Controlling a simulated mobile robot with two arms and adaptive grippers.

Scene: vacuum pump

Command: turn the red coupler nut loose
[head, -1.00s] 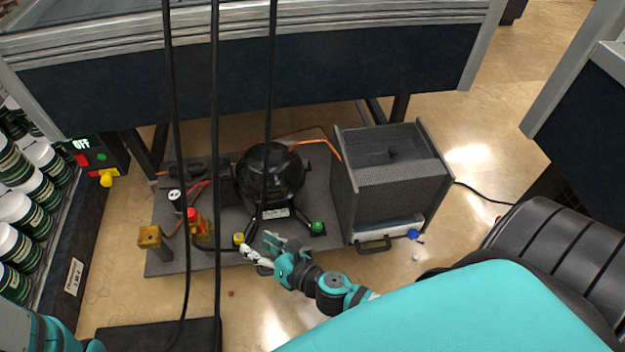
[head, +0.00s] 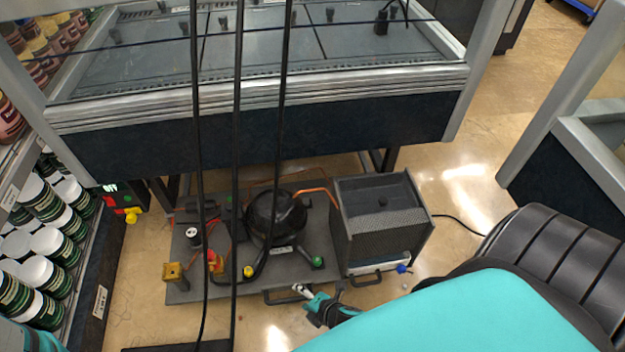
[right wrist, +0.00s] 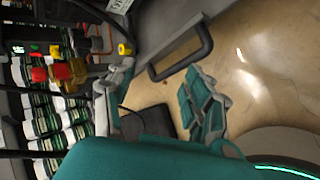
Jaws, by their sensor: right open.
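The red coupler nut (head: 211,256) appears small beside a brass-yellow fitting at the front left of the grey pump board (head: 185,294). In the right wrist view red parts show on both sides of the brass fitting (right wrist: 60,71); I cannot tell for certain which is the nut. My right gripper (head: 318,294) is at the board's front edge, near the front handle, to the right of the nut and well apart from it. In the right wrist view its fingers (right wrist: 160,100) are spread with nothing between them. My left gripper is out of view.
A black compressor (head: 274,217) and a grey mesh box (head: 382,225) stand on the board. A yellow knob (head: 248,271) and a green knob (head: 317,262) are near its front. Dark hanging cables (head: 237,170) cross the head view. Shelved jars are at left.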

